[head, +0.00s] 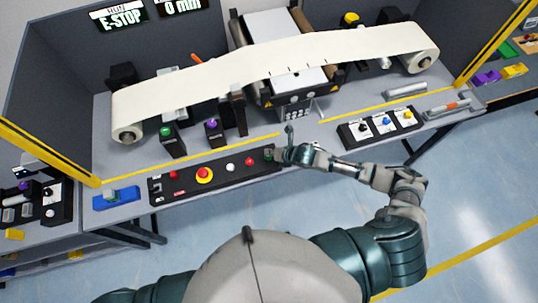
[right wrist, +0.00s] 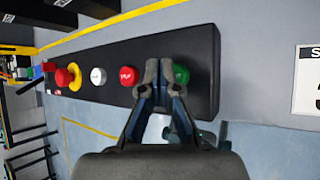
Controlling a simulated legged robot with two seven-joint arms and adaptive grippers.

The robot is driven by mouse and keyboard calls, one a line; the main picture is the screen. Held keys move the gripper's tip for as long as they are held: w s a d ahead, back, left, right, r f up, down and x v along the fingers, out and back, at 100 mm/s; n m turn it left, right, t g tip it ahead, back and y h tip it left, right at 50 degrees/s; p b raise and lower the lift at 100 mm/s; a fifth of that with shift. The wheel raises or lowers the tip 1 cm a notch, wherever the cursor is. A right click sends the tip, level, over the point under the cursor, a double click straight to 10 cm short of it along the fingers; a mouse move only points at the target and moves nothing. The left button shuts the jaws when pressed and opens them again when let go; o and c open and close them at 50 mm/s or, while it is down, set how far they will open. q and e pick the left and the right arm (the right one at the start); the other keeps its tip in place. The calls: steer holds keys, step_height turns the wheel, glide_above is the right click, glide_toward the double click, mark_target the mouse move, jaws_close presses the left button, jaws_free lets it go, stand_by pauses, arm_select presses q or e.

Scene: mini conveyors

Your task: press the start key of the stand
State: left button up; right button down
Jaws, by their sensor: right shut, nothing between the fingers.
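The black control box (head: 212,174) lies along the stand's front edge. It carries a green key (head: 268,153) at its right end, then a red key (head: 250,161), a white key (head: 230,167) and a red mushroom button on yellow (head: 204,175). My right gripper (head: 284,154) is at the box's green end. In the right wrist view its closed fingertips (right wrist: 160,72) lie between the red key (right wrist: 128,75) and the green key (right wrist: 181,74), partly covering the green one. I cannot tell whether they touch it. My left gripper is out of view.
A pale web (head: 270,62) runs between two rolls above the stand. A display (head: 122,18) reads E-STOP. A blue block (head: 116,198) lies left of the box, and a small box with three knobs (head: 380,127) stands to the right. Floor is clear in front.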

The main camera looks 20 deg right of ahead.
mark_target(269, 157)
steer(key=shift+a+r+p, duration=0.2)
steer(key=shift+r+p, duration=1.2)
steer(key=shift+r, duration=0.05)
steer(key=shift+r+p, duration=0.9)
steer(key=shift+r, duration=0.3)
steer(key=shift+d+f, duration=0.1)
